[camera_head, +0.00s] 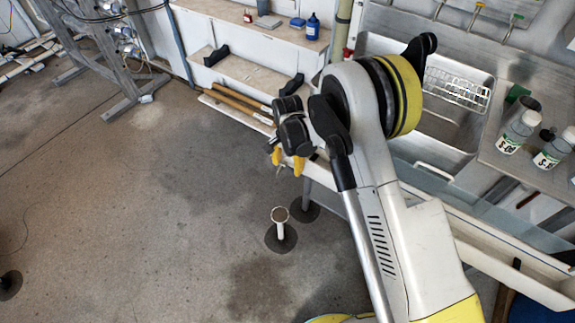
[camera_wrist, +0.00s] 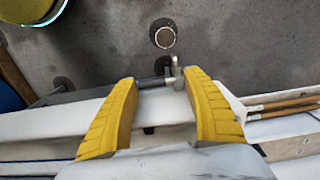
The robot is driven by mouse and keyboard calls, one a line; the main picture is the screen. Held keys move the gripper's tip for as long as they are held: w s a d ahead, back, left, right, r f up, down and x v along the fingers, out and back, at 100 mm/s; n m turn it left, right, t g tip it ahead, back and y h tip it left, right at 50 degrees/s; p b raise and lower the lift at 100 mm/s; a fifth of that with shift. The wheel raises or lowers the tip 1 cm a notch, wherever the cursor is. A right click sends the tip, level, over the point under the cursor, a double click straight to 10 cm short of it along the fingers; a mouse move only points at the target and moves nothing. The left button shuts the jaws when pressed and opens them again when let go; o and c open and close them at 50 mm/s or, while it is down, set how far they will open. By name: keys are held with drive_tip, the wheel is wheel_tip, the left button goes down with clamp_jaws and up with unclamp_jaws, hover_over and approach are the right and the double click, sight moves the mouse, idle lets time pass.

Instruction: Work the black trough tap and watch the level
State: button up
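A small greyish metal tap with a lever (camera_wrist: 168,77) shows between and just beyond the fingertips, at the trough's outer edge. I cannot tell whether the fingers touch it. The trough also crosses the wrist view (camera_wrist: 55,125), with a dark spot (camera_wrist: 148,130) on it. I cannot make out a water level or whether the tap is open.
A short white floor pipe (camera_head: 281,225) stands in front of the trough. A steel sink (camera_head: 435,125) and bottles (camera_head: 515,133) are at right.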

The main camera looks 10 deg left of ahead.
drive_tip(key=o, duration=0.5)
wheel_tip(320, 180, up, 12)
idle(0.3)
idle(0.3)
drive_tip(key=s+d+r+n+t, duration=0.1)
drive_tip(key=s+d+r, duration=0.2)
drive_tip(key=d+r, duration=0.55)
drive_tip(key=s+d+r+n+t, duration=0.1)
drive_tip(key=s+d+r+t, duration=0.1)
drive_tip(key=d+r, duration=0.7)
drive_tip(key=s+d+r+t, duration=0.1)
drive_tip(key=s+d, duration=0.3)
drive_tip(key=s, duration=0.1)
drive_tip(key=s+d+r+n+t, duration=0.1)
drive_tip(key=s+d, duration=0.4)
drive_tip(key=s, duration=0.1)
drive_tip(key=s+d+r+n+t, duration=0.1)
drive_tip(key=s+d+r+t, duration=0.1)
drive_tip(key=s+d, duration=0.2)
drive_tip(key=shift+s+d, duration=0.2)
drive_tip(key=shift+s, duration=0.3)
drive_tip(key=shift+s+d, duration=0.2)
drive_tip(key=shift+s, duration=0.3)
